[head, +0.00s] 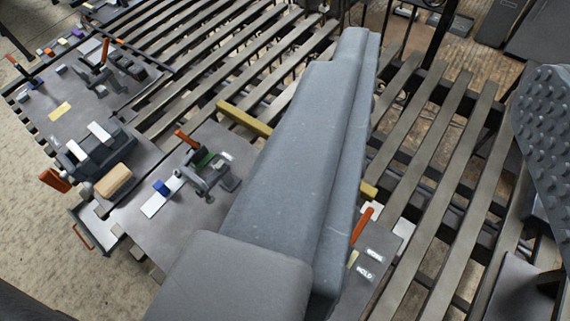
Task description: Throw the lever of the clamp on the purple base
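A toggle clamp (205,170) with an orange lever (188,140) stands on the near grey plate, with a green patch under it. A second clamp (97,78) with an upright orange lever (105,50) stands on the far-left plate. A third orange lever (362,224) shows right of my arm; its clamp is mostly hidden. I cannot make out a purple base under any clamp. My grey arm fills the middle, and my gripper (357,38) seems to be at its far end, away from the clamps. Its fingers are not distinct.
The near plate (140,235) also carries a blue block (161,187) on a white strip. A wooden block (113,180) and a dark fixture (90,150) are to its left. A yellow bar (243,118) lies behind. Slatted racks (440,180) extend right and back.

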